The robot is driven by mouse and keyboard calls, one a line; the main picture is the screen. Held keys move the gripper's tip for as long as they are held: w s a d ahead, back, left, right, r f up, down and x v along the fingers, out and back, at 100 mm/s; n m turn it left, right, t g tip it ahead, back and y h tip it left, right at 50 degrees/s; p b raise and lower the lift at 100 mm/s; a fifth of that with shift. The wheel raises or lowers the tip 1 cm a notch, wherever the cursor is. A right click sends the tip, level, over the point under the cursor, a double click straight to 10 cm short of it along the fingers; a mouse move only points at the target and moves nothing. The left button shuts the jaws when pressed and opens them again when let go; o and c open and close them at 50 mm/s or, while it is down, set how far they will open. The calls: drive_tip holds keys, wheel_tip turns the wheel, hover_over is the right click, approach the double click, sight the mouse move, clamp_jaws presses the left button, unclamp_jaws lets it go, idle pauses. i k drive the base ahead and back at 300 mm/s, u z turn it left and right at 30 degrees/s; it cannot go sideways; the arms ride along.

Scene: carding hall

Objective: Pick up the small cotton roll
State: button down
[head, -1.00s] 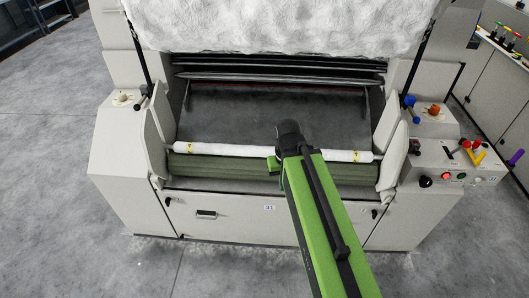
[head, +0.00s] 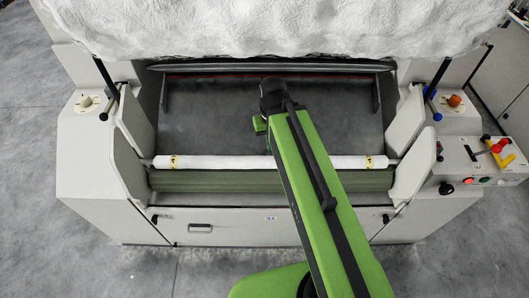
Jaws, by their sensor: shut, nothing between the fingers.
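The small cotton roll (head: 215,162) is a long thin white roll with yellow marks near both ends. It lies level across the front of the machine, just behind a dark green roller (head: 215,181). My green arm crosses in front of it and hides part of its right half. My arm's black joint (head: 273,95) is above the machine's dark opening, beyond the roll in the picture. A short green part of my arm shows beside that joint. The fingers of my gripper are hidden behind the arm, and I see nothing held.
A large white cotton mass (head: 280,30) hangs across the top. Pale side plates (head: 133,145) flank the roll at left and right. A control panel (head: 482,160) with levers and buttons juts out at the right. Grey floor (head: 30,130) is clear at left.

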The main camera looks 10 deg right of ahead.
sight(365, 161)
drive_tip(key=u, duration=1.1)
drive_tip(key=k, duration=0.1)
drive_tip(key=z, duration=3.1)
drive_tip(key=k, duration=1.95)
drive_tip(key=u, duration=2.3)
drive_tip(key=i, duration=1.05)
drive_tip(key=z, duration=0.15)
